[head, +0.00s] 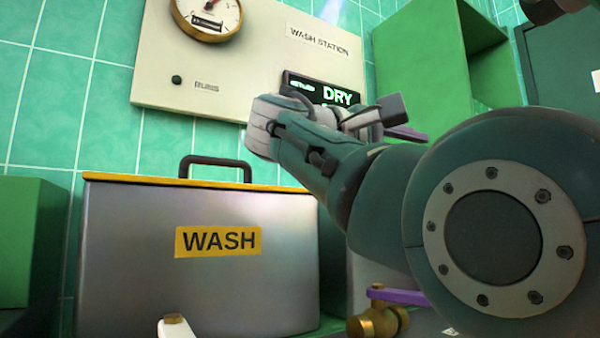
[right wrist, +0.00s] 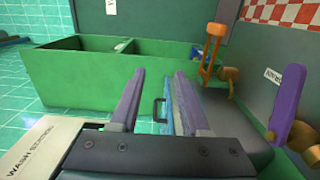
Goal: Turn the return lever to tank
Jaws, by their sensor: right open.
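Several levers show, and I cannot tell which is the return lever. In the head view a purple lever (head: 400,296) sits on a brass valve (head: 378,321) at the bottom, partly behind my right arm. A pale lever (head: 174,328) with a brass cap stands at the bottom edge. In the right wrist view an orange lever (right wrist: 213,50) stands upright, and a purple lever (right wrist: 287,105) tilts beside brass fittings at the right. My right gripper (right wrist: 160,85) is open, with nothing seen held, left of both levers and apart from them. My left gripper is not in view.
A metal tank (head: 130,265) labelled WASH, with a dark handle, stands at left. Behind it is the wash station panel (head: 200,55) with a gauge and a sign (head: 320,88) reading DRY. A green open box (right wrist: 90,85) lies beyond my right gripper.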

